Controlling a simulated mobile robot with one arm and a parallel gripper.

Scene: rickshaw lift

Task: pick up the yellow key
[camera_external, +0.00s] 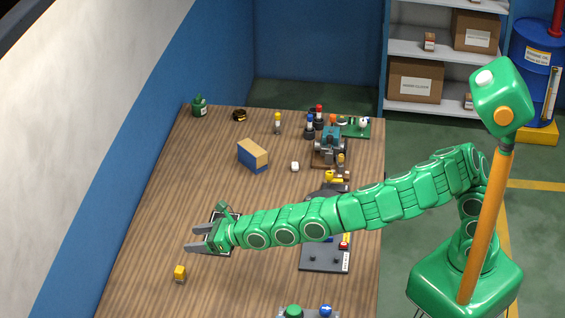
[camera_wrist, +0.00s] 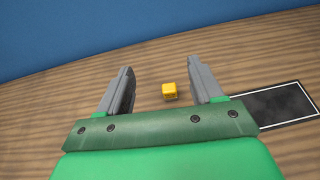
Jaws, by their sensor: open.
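A small yellow block-like piece, which I take for the yellow key (camera_external: 180,273), lies alone on the wooden table at the lower left of the external view. In the wrist view the yellow key (camera_wrist: 169,91) shows between my two fingers, farther down on the table and apart from them. My gripper (camera_external: 190,239) is open and empty, with its grey fingers pointing left. In the external view it is above the key in the picture, over the edge of a dark panel. The fingers also frame the middle of the wrist view (camera_wrist: 160,72).
The dark panel with a white border (camera_wrist: 275,105) lies right of the key. A blue and tan block (camera_external: 252,155) and a small white piece (camera_external: 295,167) stand farther back. Several figures and a machine (camera_external: 330,145) crowd the back right. The table around the key is clear.

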